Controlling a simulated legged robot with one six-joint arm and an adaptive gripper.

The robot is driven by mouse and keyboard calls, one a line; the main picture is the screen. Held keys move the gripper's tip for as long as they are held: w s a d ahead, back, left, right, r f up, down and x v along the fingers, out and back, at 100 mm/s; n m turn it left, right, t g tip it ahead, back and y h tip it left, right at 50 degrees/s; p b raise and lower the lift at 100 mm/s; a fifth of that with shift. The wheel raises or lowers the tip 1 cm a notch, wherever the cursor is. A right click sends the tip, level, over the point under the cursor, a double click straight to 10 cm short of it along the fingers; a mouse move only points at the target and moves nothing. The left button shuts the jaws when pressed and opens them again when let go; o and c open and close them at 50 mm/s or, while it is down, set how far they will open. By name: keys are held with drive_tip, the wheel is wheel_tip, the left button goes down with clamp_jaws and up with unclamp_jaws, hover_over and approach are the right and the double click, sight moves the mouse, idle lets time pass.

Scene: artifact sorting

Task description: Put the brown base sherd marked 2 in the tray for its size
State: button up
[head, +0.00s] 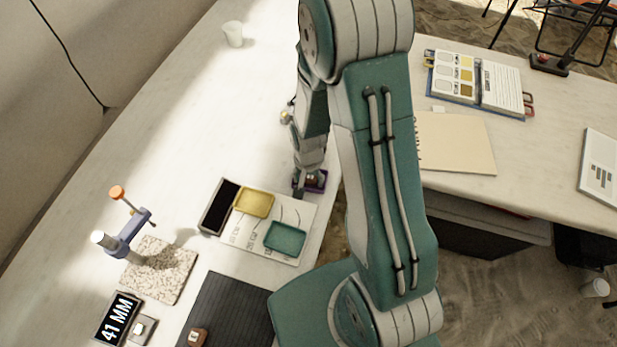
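A small brown piece with a pale label (197,338) lies on the dark mat (236,306) at the bottom edge; its number is too small to read. A yellow tray (254,204) and a teal tray (285,238) sit on a white printed sheet. My gripper (301,188) points down at the far right of that sheet, beside or over a small dark purple item (319,182). It partly hides that item, and its finger gap is too small to make out.
A gauge stand (128,232) rises from a speckled stone slab (160,272). A display (118,319) reads "41 MM". A black-faced panel or tray (219,206) lies left of the yellow tray. A white cup (233,34) stands far back. The table between is clear.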

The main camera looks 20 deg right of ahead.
drive_tip(key=shift+d, duration=0.1)
drive_tip(key=shift+r, duration=0.3)
wheel_tip(320, 180, up, 12)
wheel_tip(320, 180, up, 11)
drive_tip(key=n+t, duration=0.2)
hover_over(309, 180)
drive_tip(key=s, duration=0.3)
drive_tip(key=s+r+n+t, duration=0.3)
drive_tip(key=s+r+n, duration=0.1)
drive_tip(key=s+r, duration=0.6)
drive_tip(key=shift+d+r+t, duration=0.15)
drive_tip(key=shift+d+t, duration=0.1)
drive_tip(key=shift+t, duration=0.05)
drive_tip(key=shift+c, duration=1.2)
drive_tip(key=shift+a, duration=0.15)
